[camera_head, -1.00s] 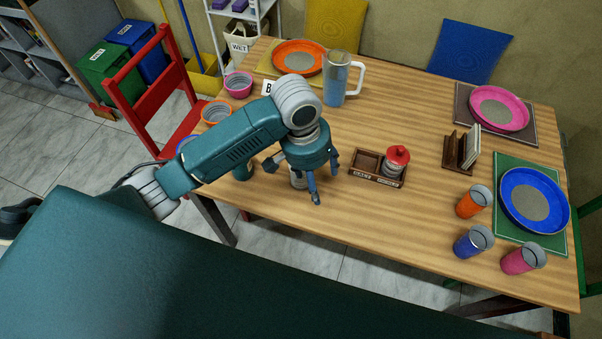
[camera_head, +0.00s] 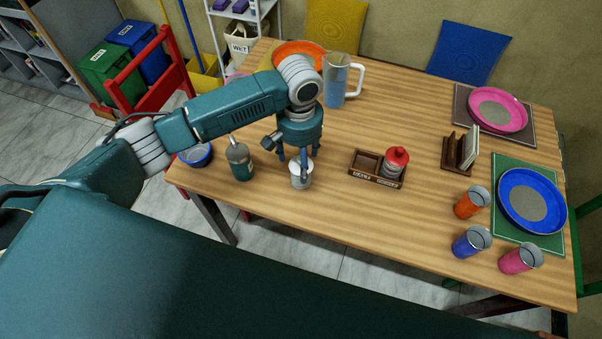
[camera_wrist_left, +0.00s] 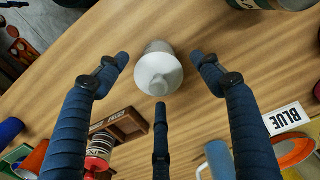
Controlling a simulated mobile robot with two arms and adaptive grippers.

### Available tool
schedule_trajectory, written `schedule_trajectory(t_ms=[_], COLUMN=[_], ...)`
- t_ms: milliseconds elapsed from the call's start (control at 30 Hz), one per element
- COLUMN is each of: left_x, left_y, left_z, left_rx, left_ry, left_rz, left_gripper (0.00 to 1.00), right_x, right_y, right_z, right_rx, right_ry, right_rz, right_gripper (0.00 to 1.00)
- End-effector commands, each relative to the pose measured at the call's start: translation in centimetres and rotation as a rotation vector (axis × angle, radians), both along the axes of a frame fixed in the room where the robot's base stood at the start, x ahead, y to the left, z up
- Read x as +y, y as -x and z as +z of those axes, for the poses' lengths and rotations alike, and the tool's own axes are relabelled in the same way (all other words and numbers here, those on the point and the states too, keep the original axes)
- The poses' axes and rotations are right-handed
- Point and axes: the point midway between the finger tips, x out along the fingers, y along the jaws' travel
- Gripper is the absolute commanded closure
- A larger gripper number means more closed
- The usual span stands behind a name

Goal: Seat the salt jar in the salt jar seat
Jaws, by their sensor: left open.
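The salt jar, taken to be the white-topped jar (camera_head: 302,181), stands upright near the table's front edge. My left gripper (camera_head: 299,158) is over it, open, its fingers pointing down and partly covering it. In the left wrist view, the white jar (camera_wrist_left: 158,75) lies between the spread, dark blue fingers, with gaps visible around it. The wooden holder (camera_head: 362,175) to the right has two compartments; its left one, likely the salt jar seat (camera_head: 367,164), is empty. A red-topped jar (camera_head: 396,160) sits in the right compartment. My right gripper is out of view.
A dark green bottle (camera_head: 240,162) and a blue bowl (camera_head: 197,155) stand left of the jar. A pitcher (camera_head: 336,85) stands behind my arm. Several cups and a blue plate (camera_head: 534,200) are at the right. The table between jar and holder is clear.

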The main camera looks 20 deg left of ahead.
Motion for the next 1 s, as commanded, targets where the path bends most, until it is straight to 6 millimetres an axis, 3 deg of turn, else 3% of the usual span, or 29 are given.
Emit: schedule_trajectory(t_ms=[233, 533, 800, 833, 1000], left_x=[-0.2, -0.2, -0.2, -0.3, -0.3], left_y=[-0.1, -0.1, -0.1, -0.1, -0.1], left_z=[-3.4, -4.0, -4.0, -3.9, -3.9], left_rx=[0.002, 0.000, 0.000, -0.001, -0.001], left_ry=[-0.001, -0.001, -0.001, 0.000, 0.000], left_rz=[0.000, -0.002, -0.002, -0.002, -0.002], left_gripper=[0.33, 0.33, 0.87, 0.91, 0.91], right_x=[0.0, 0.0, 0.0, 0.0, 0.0], right_y=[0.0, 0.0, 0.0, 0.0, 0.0], right_z=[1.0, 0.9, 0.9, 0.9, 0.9], right_rx=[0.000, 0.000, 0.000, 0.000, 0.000], right_ry=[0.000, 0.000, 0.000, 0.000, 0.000], right_rz=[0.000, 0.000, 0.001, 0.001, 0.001], right_gripper=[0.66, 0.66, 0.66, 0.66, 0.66])
